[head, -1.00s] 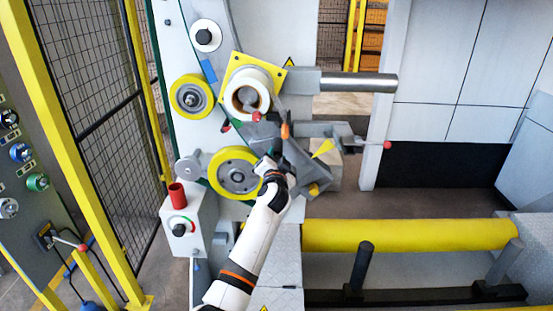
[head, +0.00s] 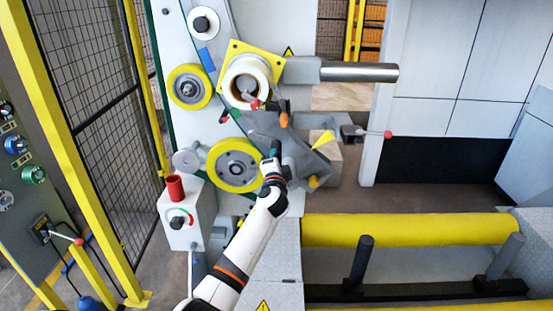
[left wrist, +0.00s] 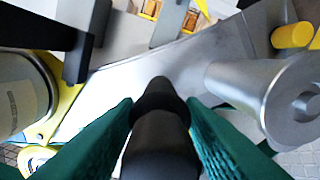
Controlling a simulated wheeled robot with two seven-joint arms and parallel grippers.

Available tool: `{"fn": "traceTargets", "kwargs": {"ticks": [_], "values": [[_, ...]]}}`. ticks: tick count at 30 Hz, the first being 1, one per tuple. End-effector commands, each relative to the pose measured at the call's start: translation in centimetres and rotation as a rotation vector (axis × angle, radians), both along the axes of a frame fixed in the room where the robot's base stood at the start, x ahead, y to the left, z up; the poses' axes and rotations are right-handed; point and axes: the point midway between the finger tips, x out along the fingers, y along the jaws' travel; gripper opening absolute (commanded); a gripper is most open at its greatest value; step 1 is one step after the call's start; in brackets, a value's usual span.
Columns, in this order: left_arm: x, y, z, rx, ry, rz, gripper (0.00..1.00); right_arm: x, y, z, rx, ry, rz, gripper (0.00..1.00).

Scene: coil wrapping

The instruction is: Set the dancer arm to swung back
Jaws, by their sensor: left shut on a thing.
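A grey plate-like arm (head: 297,152), which I take to be the dancer arm, slants across the machine front, right of the lower yellow-rimmed roller (head: 236,164). My left gripper (head: 276,158) is at this arm, beside that roller. In the left wrist view, its green fingers (left wrist: 162,125) are closed around a black round handle (left wrist: 160,98) that stands in front of a grey metal surface. The handle's base is mostly hidden. My right gripper is not in view.
A yellow-flanged white spool (head: 245,80) and an upper yellow roller (head: 189,87) sit above. A red-tipped lever (head: 378,134) sticks out right. A control box (head: 180,218) with a red cylinder is lower left. A long yellow roller (head: 410,230) lies lower right.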

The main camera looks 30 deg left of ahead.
Motion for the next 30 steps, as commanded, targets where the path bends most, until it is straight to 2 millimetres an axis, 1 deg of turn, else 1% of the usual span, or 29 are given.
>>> {"fn": "traceTargets", "kwargs": {"ticks": [1,12,21,30], "values": [[-0.1,0.2,-0.7,0.041,0.028,0.0,0.0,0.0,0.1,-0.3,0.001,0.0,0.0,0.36],[-0.8,1.3,-3.3,0.341,0.213,-0.001,0.0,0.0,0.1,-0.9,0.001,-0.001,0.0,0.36],[-1.8,2.8,-5.0,0.584,0.363,-0.001,0.0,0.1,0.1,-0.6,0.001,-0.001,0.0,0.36],[-2.9,4.6,-6.0,0.822,0.509,-0.001,0.0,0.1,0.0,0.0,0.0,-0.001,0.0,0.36]]}}
